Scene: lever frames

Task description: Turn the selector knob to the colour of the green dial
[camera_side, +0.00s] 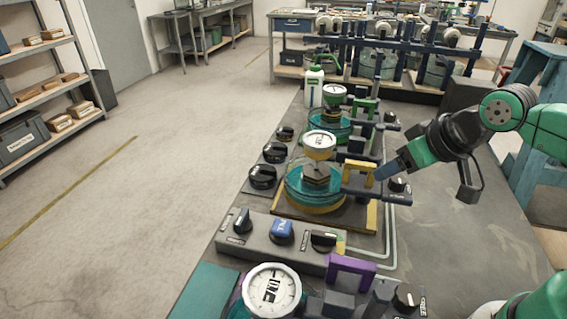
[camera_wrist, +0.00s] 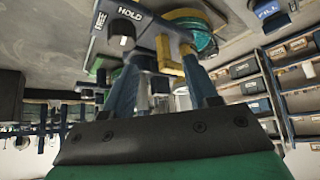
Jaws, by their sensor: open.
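The green dial (camera_side: 335,92) stands on a teal drum in the back station. A yellow-rimmed dial (camera_side: 319,140) is on the middle station, and a large white-faced dial (camera_side: 271,288) is at the front. Several knobs show, including a blue one (camera_side: 282,230) with white lettering on a grey box; I cannot tell which is the selector. My gripper (camera_side: 384,172) is by the yellow handle (camera_side: 359,168) of the middle station, near a black knob (camera_side: 398,184). In the wrist view its two blue fingers are apart, with the yellow handle (camera_wrist: 168,58) beyond them; contact is unclear.
A purple handle (camera_side: 350,270) and another black knob (camera_side: 405,297) stand at the front. A green handle (camera_side: 364,108) and a white bottle (camera_side: 314,88) are at the back. Black knobs (camera_side: 263,176) line the bench's left side.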

